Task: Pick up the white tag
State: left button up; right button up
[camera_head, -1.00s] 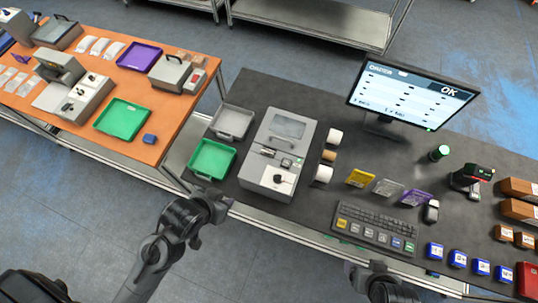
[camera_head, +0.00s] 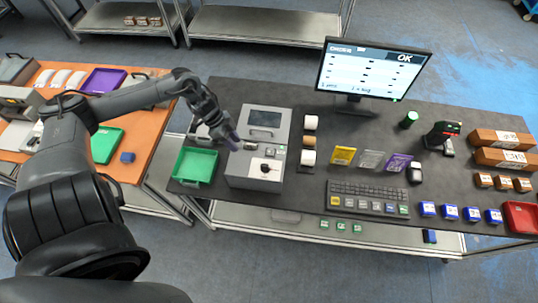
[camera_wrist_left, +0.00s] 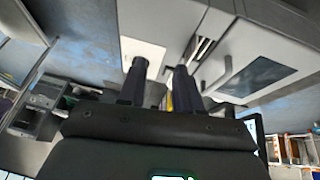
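My left gripper (camera_head: 233,143) is at the left edge of the grey label machine (camera_head: 257,122), fingers pointing at its front panel. In the left wrist view the two dark fingers (camera_wrist_left: 161,68) are apart with nothing seen held between them. That view shows the machine's dark screen (camera_wrist_left: 258,76), a slot (camera_wrist_left: 200,46) and a white plate (camera_wrist_left: 143,52) beyond the fingers. In the head view a white panel (camera_head: 266,162) with a black knob is on the machine's front. I cannot make out the white tag for certain; the gripper partly covers the slot area. My right gripper is out of view.
A green tray (camera_head: 194,167) sits left of the machine. An orange table (camera_head: 159,97) is at left.

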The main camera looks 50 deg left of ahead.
pick_arm(q)
notch_tip(320, 180, up, 3)
jog(key=w+a+y, duration=0.1)
jog(key=w+a, duration=0.2)
send_near(250, 149)
jog(key=shift+m, duration=0.3)
jog(key=shift+w+d+f+b, duration=0.1)
jog(key=shift+w+d+f, duration=0.3)
jog(key=shift+f, duration=0.35)
jog(key=shift+w+d+f+b, duration=0.15)
jog(key=shift+w+d+f, duration=0.25)
jog(key=shift+f, duration=0.3)
jog(key=shift+w+d+f+b, duration=0.1)
jog(key=shift+w+d+f, duration=0.25)
jog(key=shift+f, duration=0.4)
grip_shut()
